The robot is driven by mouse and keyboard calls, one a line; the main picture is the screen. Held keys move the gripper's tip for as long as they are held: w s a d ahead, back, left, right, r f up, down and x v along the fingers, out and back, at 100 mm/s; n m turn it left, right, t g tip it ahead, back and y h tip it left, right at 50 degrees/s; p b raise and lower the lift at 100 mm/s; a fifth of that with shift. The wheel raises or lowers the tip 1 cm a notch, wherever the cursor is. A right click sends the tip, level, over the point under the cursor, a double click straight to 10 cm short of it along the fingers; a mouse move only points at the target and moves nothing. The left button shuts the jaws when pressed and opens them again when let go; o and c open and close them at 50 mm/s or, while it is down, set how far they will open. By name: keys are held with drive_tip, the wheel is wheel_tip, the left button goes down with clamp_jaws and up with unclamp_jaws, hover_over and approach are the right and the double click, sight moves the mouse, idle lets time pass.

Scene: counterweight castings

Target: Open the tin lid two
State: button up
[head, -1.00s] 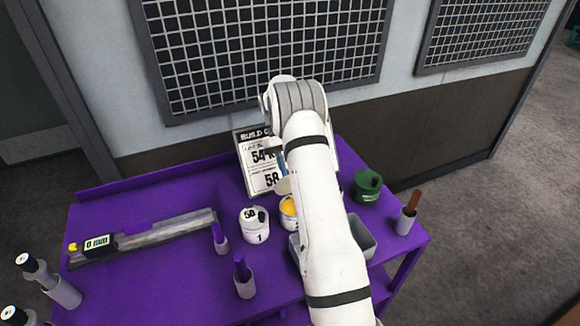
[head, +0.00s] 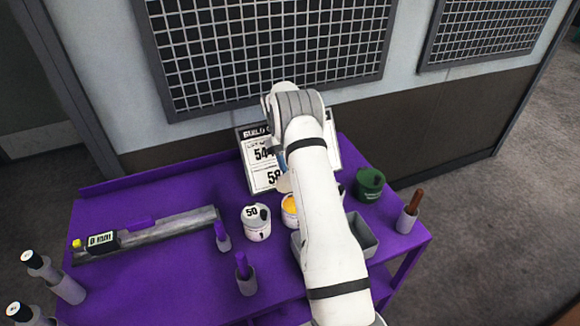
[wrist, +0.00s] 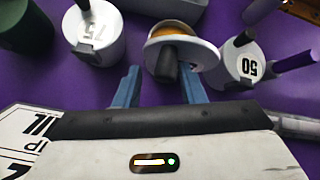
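The middle tin (head: 290,214) is white with yellow-orange contents showing; its number is not readable. Its pale lid (wrist: 203,57) is tilted up on the side nearest my gripper, exposing the orange contents (wrist: 178,29) in the wrist view. The lid also shows behind the tin in the head view (head: 284,184). My gripper (wrist: 159,84) has its two blue fingers apart, one on each side of the lid's dark knob (wrist: 168,66). A gap shows on the left of the knob; contact on the right is unclear. My arm hides much of this in the head view.
Tin 1 (head: 257,229), lid marked 50, stands close beside the middle tin. A tin marked 75 (wrist: 95,42) stands on the other side. A green tin (head: 369,187), grey tray (head: 366,244) and number board (head: 262,177) are nearby. The purple bench (head: 150,285) has clear room front left.

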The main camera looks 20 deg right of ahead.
drive_tip(key=shift+o, duration=0.3)
drive_tip(key=shift+a+r, duration=0.15)
drive_tip(key=shift+r, duration=0.05)
wheel_tip(320, 180, up, 10)
drive_tip(key=b, duration=0.2)
drive_tip(key=shift+b, duration=0.35)
